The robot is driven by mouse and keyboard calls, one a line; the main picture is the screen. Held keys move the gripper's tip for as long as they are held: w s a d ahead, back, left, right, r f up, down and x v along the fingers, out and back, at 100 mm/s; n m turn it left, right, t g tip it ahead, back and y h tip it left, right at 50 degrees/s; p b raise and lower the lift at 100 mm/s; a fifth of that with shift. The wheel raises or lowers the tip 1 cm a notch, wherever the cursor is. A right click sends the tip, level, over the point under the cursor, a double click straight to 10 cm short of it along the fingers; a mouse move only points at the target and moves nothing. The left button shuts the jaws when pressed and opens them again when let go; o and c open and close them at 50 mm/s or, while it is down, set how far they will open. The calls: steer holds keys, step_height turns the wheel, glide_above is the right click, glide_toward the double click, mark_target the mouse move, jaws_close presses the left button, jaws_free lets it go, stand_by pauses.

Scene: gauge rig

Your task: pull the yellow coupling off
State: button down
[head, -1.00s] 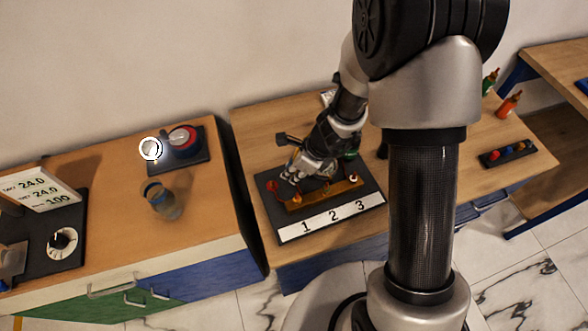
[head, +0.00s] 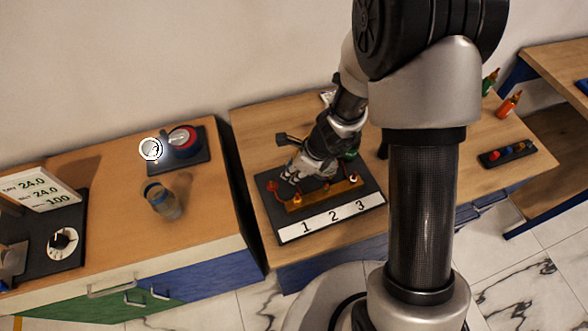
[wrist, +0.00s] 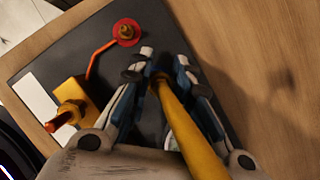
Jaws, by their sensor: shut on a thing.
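My gripper (wrist: 164,62) has its two blue-and-grey fingers on either side of a yellow, tube-like coupling (wrist: 190,130), shut on it near its dark end. I cannot tell whether the coupling's dark end still touches a fitting. The brass manifold block (wrist: 68,92) with a copper-coloured fitting lies to the left of the fingers in the wrist view.
A red disc (wrist: 126,32) with a brass centre and an orange-red rod is ahead of the fingers. A white strip (head: 332,217) numbered 1 2 3 edges the board. A jar (head: 162,200) and a red-knobbed unit (head: 183,139) stand on the left cabinet. Bare wood lies right of the fingers.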

steer(key=shift+r, duration=0.15)
steer(key=shift+r+p, duration=2.35)
steer(key=shift+r, duration=0.15)
steer(key=shift+a, duration=0.1)
